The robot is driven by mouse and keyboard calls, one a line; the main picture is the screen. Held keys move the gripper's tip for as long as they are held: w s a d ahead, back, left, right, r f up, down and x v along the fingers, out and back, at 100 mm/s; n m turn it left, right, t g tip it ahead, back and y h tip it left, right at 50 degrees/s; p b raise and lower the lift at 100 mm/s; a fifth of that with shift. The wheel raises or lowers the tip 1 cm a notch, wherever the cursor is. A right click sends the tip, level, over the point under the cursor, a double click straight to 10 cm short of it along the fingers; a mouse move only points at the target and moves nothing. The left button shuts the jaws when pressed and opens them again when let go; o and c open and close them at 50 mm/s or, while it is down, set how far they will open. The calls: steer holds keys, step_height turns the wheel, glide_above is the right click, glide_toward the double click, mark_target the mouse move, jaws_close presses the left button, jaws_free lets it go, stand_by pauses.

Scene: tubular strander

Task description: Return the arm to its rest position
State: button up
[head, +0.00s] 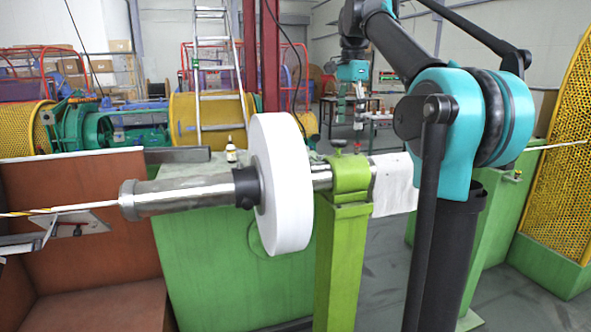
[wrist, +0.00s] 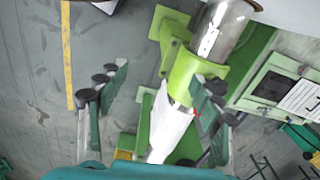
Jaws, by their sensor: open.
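My arm (head: 465,110) rises at the right of the head view and reaches back and to the left. My gripper (head: 349,115) hangs at its far end, pointing down, small in the head view. In the wrist view my gripper (wrist: 158,90) has its two teal and grey fingers spread wide apart, with nothing gripped. A white cloth (head: 393,185) hangs over the tube beside the green stand. In the wrist view the cloth (wrist: 170,130) shows below and between the fingers, apart from them.
A white disc (head: 282,185) sits on the metal tube (head: 180,192), carried by a green stand (head: 342,260). A small bottle (head: 231,153) stands on the green housing. A yellow mesh guard (head: 565,170) is at right. Grey floor (wrist: 40,90) is open at left in the wrist view.

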steer(key=s+d+f+n+t, duration=0.1)
steer(key=s+f+n, duration=0.15)
steer(key=f, duration=0.95)
steer(key=s+d+f+n+t, duration=0.15)
steer(key=f+n, duration=0.25)
steer(key=f, duration=0.8)
steer(key=s+d+f+n+t, duration=0.1)
steer(key=s+f+n, duration=0.6)
steer(key=s+f, duration=1.2)
step_height(320, 180, down, 4)
steer(key=shift+s+d+f, duration=0.2)
steer(key=shift+s+d, duration=0.1)
